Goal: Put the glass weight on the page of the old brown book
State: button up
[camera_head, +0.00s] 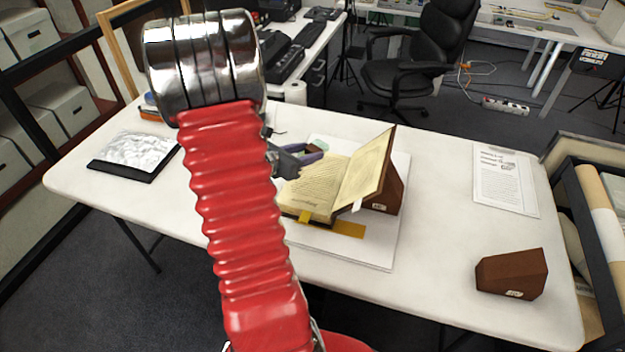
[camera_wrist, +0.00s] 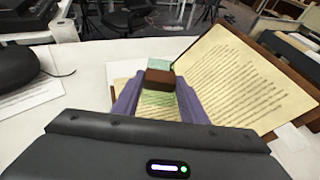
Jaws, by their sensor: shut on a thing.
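The old brown book (camera_head: 307,214) lies open on a white board on the table. Its left page (camera_head: 313,190) lies nearly flat, and its right page (camera_head: 364,172) stands steeply tilted against a brown wedge. My gripper (camera_head: 312,158) is over the far left part of the book. Its purple fingers (camera_wrist: 158,99) are shut on the glass weight (camera_wrist: 160,63), a pale green glass piece with a brown middle part. The weight also shows in the head view (camera_head: 322,143), partly hidden by the fingers. I cannot tell whether it touches the page.
A second brown wedge (camera_head: 511,273) stands at the table's front right. A printed sheet (camera_head: 505,185) lies at the right. A black board with a crinkled silvery sheet (camera_head: 137,150) lies at the left. The table (camera_head: 440,220) is clear between the book and the right-hand wedge.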

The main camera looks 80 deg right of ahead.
send_over(307, 182)
jog(key=shift+f, duration=2.85)
jog(key=shift+f, duration=0.15)
jog(key=shift+f, duration=2)
jog(key=o, duration=1.2)
jog(key=v, duration=1.2)
jog(key=shift+r, duration=0.1)
